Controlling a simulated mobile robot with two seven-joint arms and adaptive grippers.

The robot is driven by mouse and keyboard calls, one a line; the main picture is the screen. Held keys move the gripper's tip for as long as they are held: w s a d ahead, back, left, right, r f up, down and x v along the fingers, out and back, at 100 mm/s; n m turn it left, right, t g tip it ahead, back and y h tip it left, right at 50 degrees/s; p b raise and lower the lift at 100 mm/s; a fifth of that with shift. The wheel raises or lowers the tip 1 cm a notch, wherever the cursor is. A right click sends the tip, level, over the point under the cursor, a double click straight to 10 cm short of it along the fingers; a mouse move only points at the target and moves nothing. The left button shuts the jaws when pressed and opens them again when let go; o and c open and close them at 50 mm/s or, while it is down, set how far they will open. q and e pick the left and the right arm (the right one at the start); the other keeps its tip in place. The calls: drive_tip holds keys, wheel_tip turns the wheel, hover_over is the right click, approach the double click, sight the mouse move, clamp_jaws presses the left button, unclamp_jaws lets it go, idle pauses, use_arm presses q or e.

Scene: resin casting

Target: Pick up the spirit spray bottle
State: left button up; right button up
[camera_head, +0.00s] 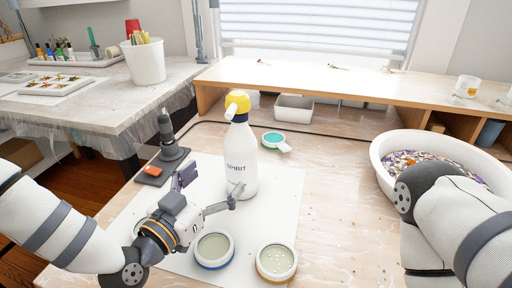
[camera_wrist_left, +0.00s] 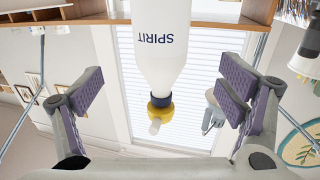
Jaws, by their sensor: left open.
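The spirit spray bottle (camera_head: 240,160) stands upright on the white sheet on the table. It is white, with a yellow collar and a white nozzle, and reads "SPIRIT". My left gripper (camera_head: 211,183) is open at the bottle's near left side, with one finger in front of the bottle's lower part. In the left wrist view the bottle (camera_wrist_left: 163,45) appears upside down between the spread purple-padded fingers of the left gripper (camera_wrist_left: 162,94). Gaps show on both sides, and it is not gripped. My right arm comes in at the right, and its gripper is out of view.
Two round containers (camera_head: 214,249) (camera_head: 276,261) stand close in front of the left gripper. A black stand tool (camera_head: 168,138) is left of the bottle. A teal-filled round dish (camera_head: 273,139) lies behind it. A white basin (camera_head: 381,160) stands at right.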

sight(241, 151)
use_arm(q)
drive_tip(key=b+x, duration=0.1)
drive_tip(key=x, duration=1)
drive_tip(key=shift+w, duration=0.2)
drive_tip(key=shift+r, duration=0.15)
use_arm(e)
drive_tip(key=shift+s+a+f, duration=0.15)
drive_tip(key=shift+s+f, duration=0.55)
drive_tip(key=shift+s, duration=0.3)
use_arm(q)
drive_tip(key=c, duration=1.7)
